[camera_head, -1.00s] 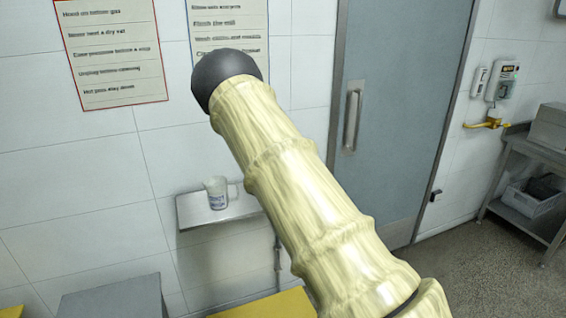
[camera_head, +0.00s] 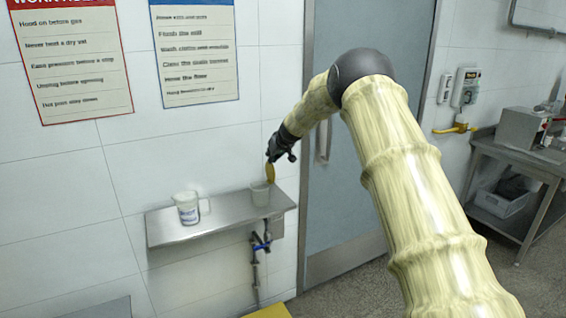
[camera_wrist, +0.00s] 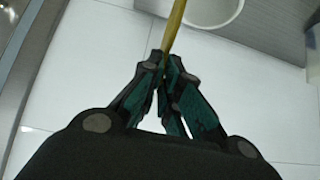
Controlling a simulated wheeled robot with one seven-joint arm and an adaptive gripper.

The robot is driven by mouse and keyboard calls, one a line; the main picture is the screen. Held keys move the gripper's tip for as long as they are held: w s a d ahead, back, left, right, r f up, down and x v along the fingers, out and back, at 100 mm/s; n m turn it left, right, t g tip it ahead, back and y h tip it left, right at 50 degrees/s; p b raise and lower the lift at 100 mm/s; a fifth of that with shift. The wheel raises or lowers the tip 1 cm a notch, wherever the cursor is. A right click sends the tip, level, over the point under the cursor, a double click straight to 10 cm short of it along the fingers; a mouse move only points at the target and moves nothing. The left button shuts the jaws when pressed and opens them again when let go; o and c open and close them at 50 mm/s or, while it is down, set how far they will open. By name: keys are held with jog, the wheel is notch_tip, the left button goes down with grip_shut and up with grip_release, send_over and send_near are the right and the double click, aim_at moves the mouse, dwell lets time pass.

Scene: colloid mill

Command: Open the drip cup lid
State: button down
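The drip cup (camera_head: 260,195) is a pale cup standing at the right end of the steel wall shelf. In the wrist view its round rim (camera_wrist: 238,12) shows at the top, with the mouth uncovered. The yellow-brown lid (camera_head: 270,173) stands upright, roughly edge-on, at the cup's right side. In the wrist view the lid (camera_wrist: 174,25) is a thin yellow strip running up from my fingertips. My gripper (camera_head: 278,154) is above the cup. In the wrist view my gripper (camera_wrist: 166,66) is closed with the lid's edge between its fingertips. Whether the lid touches the rim is unclear.
A blue-handled valve (camera_head: 261,243) and pipe hang below. A grey door (camera_head: 345,200) is right of the shelf. A steel bench (camera_head: 520,165) stands farther right.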

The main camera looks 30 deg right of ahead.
jog(key=shift+d+f+m+y+b, duration=0.25)
jog(key=shift+d+y+b, duration=0.25)
jog(key=shift+d, duration=0.25)
jog(key=c, duration=1.6)
grip_release()
jog(key=shift+c, duration=0.2)
jog(key=shift+r, duration=0.1)
jog(key=v, duration=1.1)
jog(key=shift+s+d+r, duration=0.2)
jog(key=shift+s+r, duration=0.05)
jog(key=shift+s, duration=0.05)
jog(key=shift+f, duration=0.1)
